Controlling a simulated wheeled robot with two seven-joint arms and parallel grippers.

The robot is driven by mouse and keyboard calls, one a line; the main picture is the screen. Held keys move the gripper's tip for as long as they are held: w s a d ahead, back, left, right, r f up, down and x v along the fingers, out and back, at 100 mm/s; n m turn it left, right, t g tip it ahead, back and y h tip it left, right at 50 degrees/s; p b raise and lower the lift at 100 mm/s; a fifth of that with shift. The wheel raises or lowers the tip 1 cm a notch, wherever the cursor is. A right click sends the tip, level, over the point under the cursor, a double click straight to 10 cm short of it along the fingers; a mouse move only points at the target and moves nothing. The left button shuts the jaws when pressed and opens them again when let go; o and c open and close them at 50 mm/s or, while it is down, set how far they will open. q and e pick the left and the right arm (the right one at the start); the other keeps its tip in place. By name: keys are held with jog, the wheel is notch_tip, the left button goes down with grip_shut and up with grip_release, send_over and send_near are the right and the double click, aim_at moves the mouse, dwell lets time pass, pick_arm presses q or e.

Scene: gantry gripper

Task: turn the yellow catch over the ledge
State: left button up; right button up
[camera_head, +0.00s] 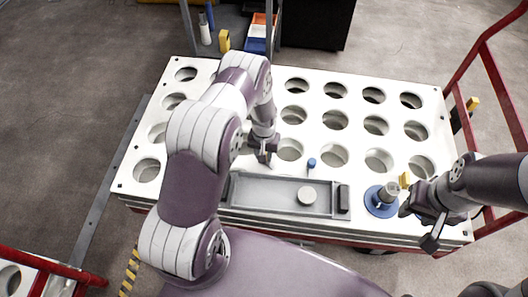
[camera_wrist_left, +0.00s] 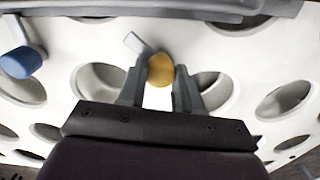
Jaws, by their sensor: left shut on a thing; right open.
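In the left wrist view, the yellow catch (camera_wrist_left: 160,70) has a round yellow knob and a short grey bar pointing up and left. My left gripper (camera_wrist_left: 161,84) is shut on the knob. In the head view my left gripper (camera_head: 265,154) is just behind the grey tray (camera_head: 270,203), and the catch is hidden there. The tray's edge, likely the ledge (camera_wrist_left: 130,8), crosses the top of the wrist view; the bar's tip appears short of it. My right gripper (camera_head: 424,214) is open and empty at the right, beside a blue round base (camera_head: 381,208).
A blue catch (camera_head: 311,163) stands behind the tray, right of my left gripper. A white disc (camera_head: 307,196) lies in the tray. The white panel (camera_head: 215,75) has several round holes. A small yellow piece (camera_head: 405,179) is near my right gripper. Red rails (camera_head: 500,85) border the right.

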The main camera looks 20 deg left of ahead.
pick_arm(q)
jog(key=m, duration=0.5)
jog(key=shift+m, duration=2.5)
jog(key=o, duration=1)
jog(key=shift+o, duration=0.2)
notch_tip(320, 180, up, 13)
jog(key=p, duration=0.3)
jog(key=shift+f, duration=0.15)
